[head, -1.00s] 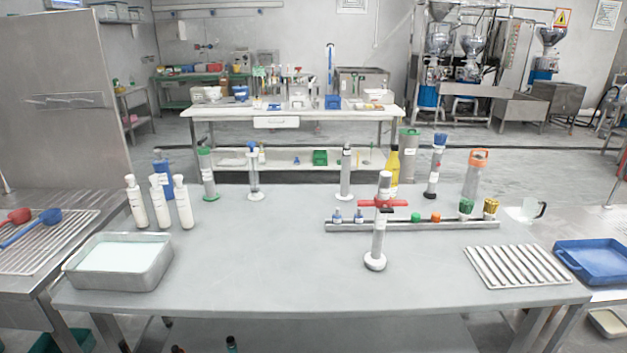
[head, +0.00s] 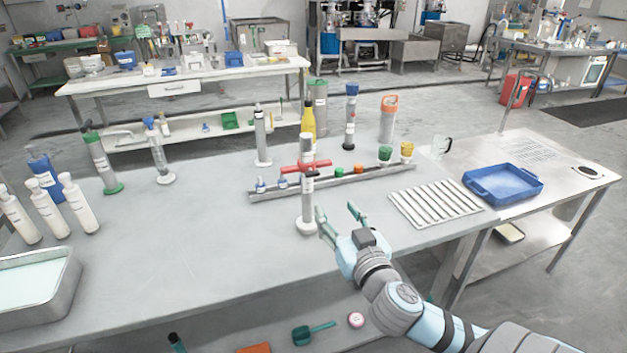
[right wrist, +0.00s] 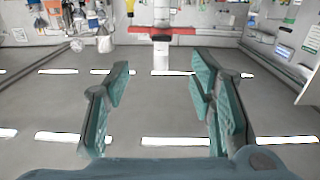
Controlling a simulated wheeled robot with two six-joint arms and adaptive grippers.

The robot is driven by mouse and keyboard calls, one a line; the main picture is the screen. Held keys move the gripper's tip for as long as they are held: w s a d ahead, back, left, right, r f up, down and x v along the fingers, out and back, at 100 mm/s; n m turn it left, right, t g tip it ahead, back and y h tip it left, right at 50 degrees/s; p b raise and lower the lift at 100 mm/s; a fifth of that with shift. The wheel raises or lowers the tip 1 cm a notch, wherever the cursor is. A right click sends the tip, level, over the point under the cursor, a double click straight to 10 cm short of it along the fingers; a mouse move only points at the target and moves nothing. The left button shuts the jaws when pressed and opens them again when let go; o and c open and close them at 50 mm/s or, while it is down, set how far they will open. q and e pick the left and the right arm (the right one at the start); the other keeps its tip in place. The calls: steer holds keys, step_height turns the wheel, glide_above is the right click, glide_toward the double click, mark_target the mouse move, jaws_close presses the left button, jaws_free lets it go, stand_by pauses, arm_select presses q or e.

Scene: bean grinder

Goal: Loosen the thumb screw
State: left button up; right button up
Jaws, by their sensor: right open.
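A grey and white upright cylinder (head: 307,205), a hand grinder by its look, stands on a round white base on the table. A red cross bar (head: 305,166) runs across its upper part; which part is the thumb screw I cannot tell. My right gripper (head: 335,215) is open and empty, just right of the cylinder near its base, apart from it in the picture. In the right wrist view, the green fingers (right wrist: 160,85) are spread, with the red bar (right wrist: 160,31) and white cylinder (right wrist: 161,55) ahead between them. My left gripper is not in view.
A rail with small jars (head: 335,181) lies behind the cylinder. A slatted rack (head: 437,203) and blue tray (head: 503,184) are to the right. White bottles (head: 47,208) and a metal pan (head: 68,290) stand left. The table's middle left is clear.

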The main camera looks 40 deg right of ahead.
mark_target(313, 174)
steer(key=x, duration=1.4)
steer(key=shift+w+r, duration=0.15)
steer(key=shift+r, duration=0.15)
steer(key=c, duration=1.2)
